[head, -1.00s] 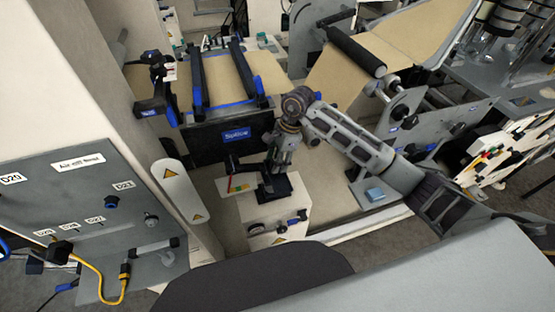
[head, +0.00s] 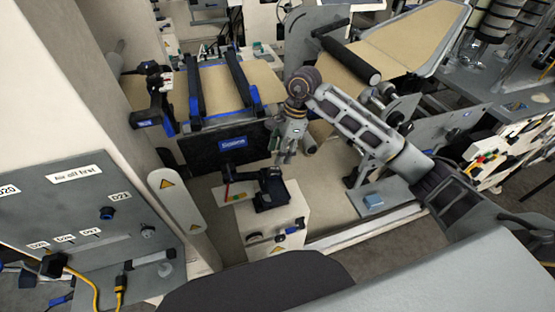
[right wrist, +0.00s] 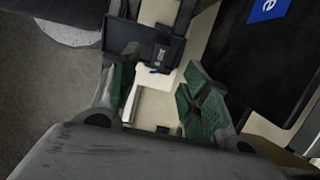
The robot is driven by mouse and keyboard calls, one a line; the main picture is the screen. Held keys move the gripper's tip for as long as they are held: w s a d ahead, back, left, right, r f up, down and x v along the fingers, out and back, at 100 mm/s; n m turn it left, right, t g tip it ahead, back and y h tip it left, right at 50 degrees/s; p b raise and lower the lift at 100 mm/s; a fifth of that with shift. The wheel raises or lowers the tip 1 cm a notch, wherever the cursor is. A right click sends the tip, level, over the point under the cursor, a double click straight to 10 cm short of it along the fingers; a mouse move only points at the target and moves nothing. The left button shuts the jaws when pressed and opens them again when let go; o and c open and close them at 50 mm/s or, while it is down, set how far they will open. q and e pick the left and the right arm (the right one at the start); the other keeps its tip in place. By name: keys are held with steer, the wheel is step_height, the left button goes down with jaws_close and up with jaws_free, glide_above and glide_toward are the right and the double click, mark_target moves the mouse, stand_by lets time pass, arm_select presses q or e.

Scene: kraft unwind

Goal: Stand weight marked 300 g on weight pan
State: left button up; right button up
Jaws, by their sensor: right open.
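A small black tray-like pan (head: 282,194) sits on the white cabinet top in the middle of the head view. A dark block (head: 268,178) is on it at its left; it also shows in the right wrist view (right wrist: 166,51) with a small light mark that I cannot read. I cannot tell for sure whether this is the 300 g weight. My right gripper (head: 285,158) is above and slightly behind the pan, apart from it. Its green-padded fingers (right wrist: 160,100) are open with nothing between them. My left gripper is not in view.
A black panel with a blue label (head: 233,143) stands just behind the pan. A pale card with coloured marks (head: 235,192) lies left of it.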

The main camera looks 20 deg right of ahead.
steer(key=shift+v, duration=2.05)
steer(key=shift+f, duration=0.1)
